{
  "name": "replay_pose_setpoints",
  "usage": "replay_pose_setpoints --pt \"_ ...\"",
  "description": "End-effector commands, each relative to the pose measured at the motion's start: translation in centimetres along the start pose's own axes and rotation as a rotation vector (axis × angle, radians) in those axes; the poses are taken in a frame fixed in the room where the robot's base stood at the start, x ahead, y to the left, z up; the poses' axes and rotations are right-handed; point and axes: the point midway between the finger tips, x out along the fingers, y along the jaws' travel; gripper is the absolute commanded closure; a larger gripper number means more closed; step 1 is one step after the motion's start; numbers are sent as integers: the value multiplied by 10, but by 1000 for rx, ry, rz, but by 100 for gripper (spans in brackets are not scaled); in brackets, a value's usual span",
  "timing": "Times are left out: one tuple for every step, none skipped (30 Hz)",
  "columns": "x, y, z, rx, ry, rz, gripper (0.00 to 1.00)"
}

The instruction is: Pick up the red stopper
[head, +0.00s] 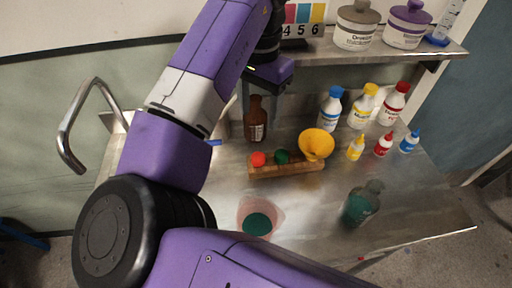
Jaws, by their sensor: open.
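The red stopper (258,159) sits at the left end of a wooden rack (290,169) on the steel bench. A green stopper (282,157) is just right of it, and a yellow funnel (316,145) stands at the rack's right end. My gripper (269,74) is at the end of my purple arm, above and behind the rack, near the shelf's left end. It is well apart from the red stopper. It is open, with its fingers mostly hidden, and I see nothing held in it.
A brown bottle (256,119) stands close behind the rack. A beaker with green liquid (258,222) stands in front, and a green bottle (361,203) at right. Several capped bottles stand back right, below a shelf (375,47). The bench's right front is mostly clear.

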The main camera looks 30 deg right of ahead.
Motion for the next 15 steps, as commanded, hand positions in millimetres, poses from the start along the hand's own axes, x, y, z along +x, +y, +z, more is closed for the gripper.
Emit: replay_pose_setpoints --pt "2 0 0 0 0 2 41" --pt "5 0 0 0 0 3 41" --pt "9 1 0 -1 1 4 41" --pt "14 1 0 -1 1 4 41" --pt "18 1 0 0 1 5 41" --pt "26 1 0 0 1 6 41" --pt "32 2 0 0 1 6 41" --pt "38 1 0 -1 1 6 41" --pt "46 1 0 -1 1 6 41" --pt "52 2 0 0 1 6 41" --pt "58 2 0 0 1 6 41" --pt "66 1 0 -1 2 6 41" --pt "70 1 0 -1 1 5 41" --pt "75 1 0 -1 1 5 41" --pt "80 1 0 -1 1 4 41"
